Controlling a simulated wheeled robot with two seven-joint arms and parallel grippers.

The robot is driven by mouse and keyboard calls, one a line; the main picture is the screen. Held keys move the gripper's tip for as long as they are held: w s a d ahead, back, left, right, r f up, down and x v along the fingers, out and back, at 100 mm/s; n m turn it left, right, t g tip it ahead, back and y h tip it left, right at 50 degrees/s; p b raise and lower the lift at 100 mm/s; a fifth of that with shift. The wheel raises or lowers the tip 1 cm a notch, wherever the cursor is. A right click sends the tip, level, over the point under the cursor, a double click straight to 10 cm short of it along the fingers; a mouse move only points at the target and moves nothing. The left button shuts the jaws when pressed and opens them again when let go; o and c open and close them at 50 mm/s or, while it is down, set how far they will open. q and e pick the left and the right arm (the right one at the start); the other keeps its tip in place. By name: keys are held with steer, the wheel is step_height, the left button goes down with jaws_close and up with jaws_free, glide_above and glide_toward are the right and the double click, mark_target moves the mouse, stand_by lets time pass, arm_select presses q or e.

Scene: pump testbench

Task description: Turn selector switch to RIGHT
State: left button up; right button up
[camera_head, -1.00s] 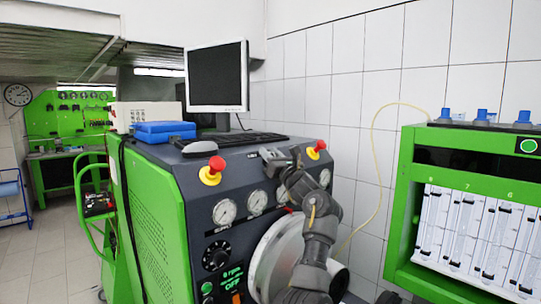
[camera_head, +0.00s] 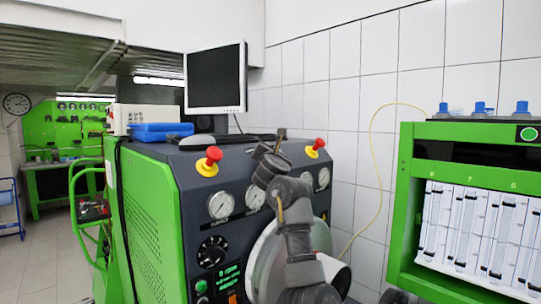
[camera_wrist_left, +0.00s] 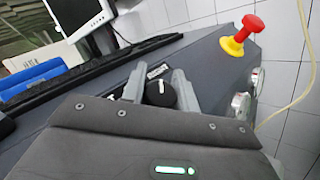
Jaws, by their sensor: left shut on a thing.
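The selector switch is a black round knob (camera_wrist_left: 160,93) with a white pointer mark, set in the dark top panel below a small white label. In the left wrist view my left gripper (camera_wrist_left: 160,86) has its two grey fingers on either side of the knob, shut on it. The white mark points towards the label side. In the head view my left gripper (camera_head: 272,150) is at the panel's upper edge, between the two red buttons, and hides the switch. My right gripper is in neither current view.
Red buttons on yellow bases stand left (camera_head: 209,160) and right (camera_head: 315,148) of my gripper. Gauges (camera_head: 221,205) and a green-lit display (camera_head: 229,277) sit lower on the panel. A keyboard (camera_head: 219,141) and monitor (camera_head: 215,78) are behind.

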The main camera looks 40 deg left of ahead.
arm_select(q)
steer(key=shift+m+t+h, duration=0.3)
steer(key=shift+m+h, duration=0.5)
steer(key=shift+h, duration=0.1)
steer(key=shift+d, duration=0.1)
steer(key=o, duration=1)
steer(key=shift+c, duration=0.2)
steer(key=shift+s+d+f+b, duration=0.2)
steer(key=shift+s+d+b, duration=0.1)
steer(key=shift+s, duration=0.1)
steer(key=r+b+v, duration=0.1)
steer(key=v, duration=0.8)
steer(key=shift+s+d+f, duration=0.25)
steer(key=shift+s+f, duration=0.1)
steer(key=shift+f, duration=0.05)
